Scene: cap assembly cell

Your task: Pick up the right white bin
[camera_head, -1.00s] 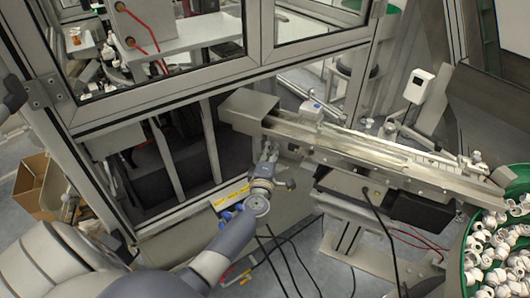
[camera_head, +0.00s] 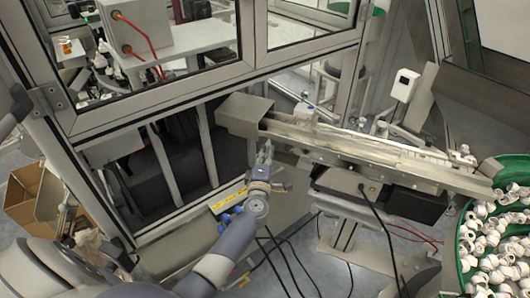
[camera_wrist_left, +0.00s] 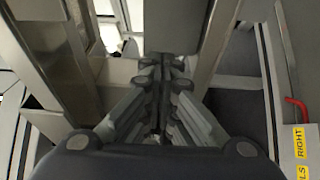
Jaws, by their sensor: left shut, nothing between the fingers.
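I cannot make out a white bin in either view. My left gripper (camera_head: 265,152) is shut and empty in the head view, just below the grey metal box at the left end of a feeder chute. In the left wrist view its closed fingers (camera_wrist_left: 162,65) point away from the camera, with nothing between them. The yellow label (camera_wrist_left: 301,142) at the right edge reads "RIGHT". My right gripper is in neither view.
The metal chute (camera_head: 375,150) slopes right toward a green tub (camera_head: 462,240) of white caps. A framed machine cell (camera_head: 165,95) stands ahead. A cardboard box (camera_head: 25,200) sits on the left floor. Black cables hang below the chute.

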